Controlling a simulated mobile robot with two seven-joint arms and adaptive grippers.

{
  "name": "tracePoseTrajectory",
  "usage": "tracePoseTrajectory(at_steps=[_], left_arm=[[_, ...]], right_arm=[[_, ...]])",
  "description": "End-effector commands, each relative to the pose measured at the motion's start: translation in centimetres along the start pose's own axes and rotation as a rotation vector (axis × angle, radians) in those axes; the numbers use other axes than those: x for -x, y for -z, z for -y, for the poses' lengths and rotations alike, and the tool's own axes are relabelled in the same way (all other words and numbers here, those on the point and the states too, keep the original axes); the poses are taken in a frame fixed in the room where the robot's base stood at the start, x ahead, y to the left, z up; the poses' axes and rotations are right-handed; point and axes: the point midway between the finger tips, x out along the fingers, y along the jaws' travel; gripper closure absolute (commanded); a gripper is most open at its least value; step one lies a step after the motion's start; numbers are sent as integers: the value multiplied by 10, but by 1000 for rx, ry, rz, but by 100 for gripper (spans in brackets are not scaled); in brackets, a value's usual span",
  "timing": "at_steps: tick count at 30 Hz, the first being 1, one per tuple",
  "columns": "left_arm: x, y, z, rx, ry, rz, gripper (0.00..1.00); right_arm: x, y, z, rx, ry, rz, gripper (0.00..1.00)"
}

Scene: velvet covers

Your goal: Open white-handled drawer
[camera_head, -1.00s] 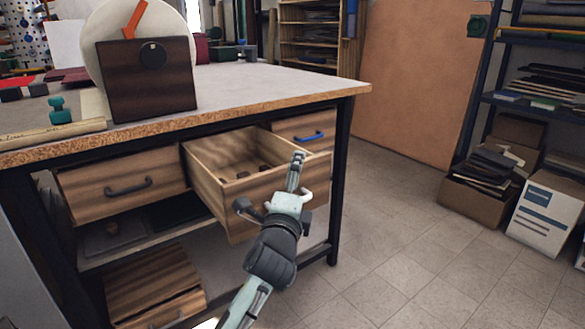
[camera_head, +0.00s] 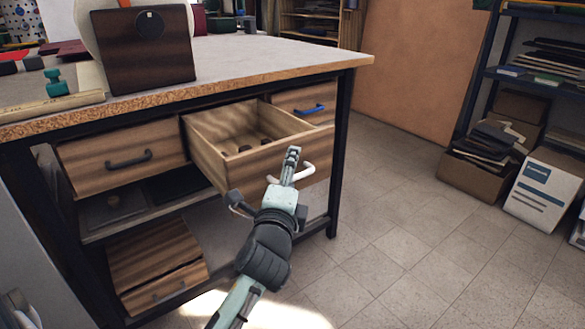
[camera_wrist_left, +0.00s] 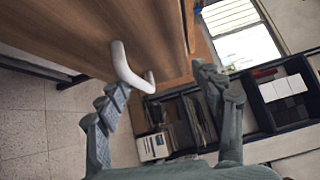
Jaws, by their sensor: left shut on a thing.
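The drawer with the white handle stands pulled well out under the tabletop in the head view, its light wood wall (camera_head: 206,155) and inside showing. Its white handle (camera_head: 306,171) is on the wooden front. My left gripper (camera_head: 291,160) is at this handle, shut on it. In the left wrist view the white handle (camera_wrist_left: 122,62) reaches in beside one of my left gripper's fingers (camera_wrist_left: 160,85); the two fingers stand apart there. The exact contact is partly hidden. My right gripper is not in view.
A closed drawer with a dark handle (camera_head: 128,160) is to the left, and one with a blue handle (camera_head: 312,109) to the right. A black table leg (camera_head: 340,150) stands on the right. The tiled floor (camera_head: 390,240) is clear in front; boxes (camera_head: 540,195) stand far right.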

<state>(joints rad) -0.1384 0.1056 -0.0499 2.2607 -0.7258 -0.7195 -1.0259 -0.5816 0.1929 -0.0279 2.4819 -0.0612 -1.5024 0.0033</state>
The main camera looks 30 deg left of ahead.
Motion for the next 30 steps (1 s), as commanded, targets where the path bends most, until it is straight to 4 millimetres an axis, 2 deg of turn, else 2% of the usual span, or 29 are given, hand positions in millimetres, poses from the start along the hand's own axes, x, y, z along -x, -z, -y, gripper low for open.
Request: tracePoseTrajectory(at_steps=[1,7,9,18,30], left_arm=[[7,-1,25,4,55,-3,57],[21,0,23,5,55,-4,57],[26,0,22,6,53,-4,68],[43,0,15,7,43,-4,68],[44,0,15,7,37,-4,68]], right_arm=[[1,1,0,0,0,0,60],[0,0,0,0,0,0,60],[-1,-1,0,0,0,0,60],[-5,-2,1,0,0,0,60],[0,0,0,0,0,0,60]])
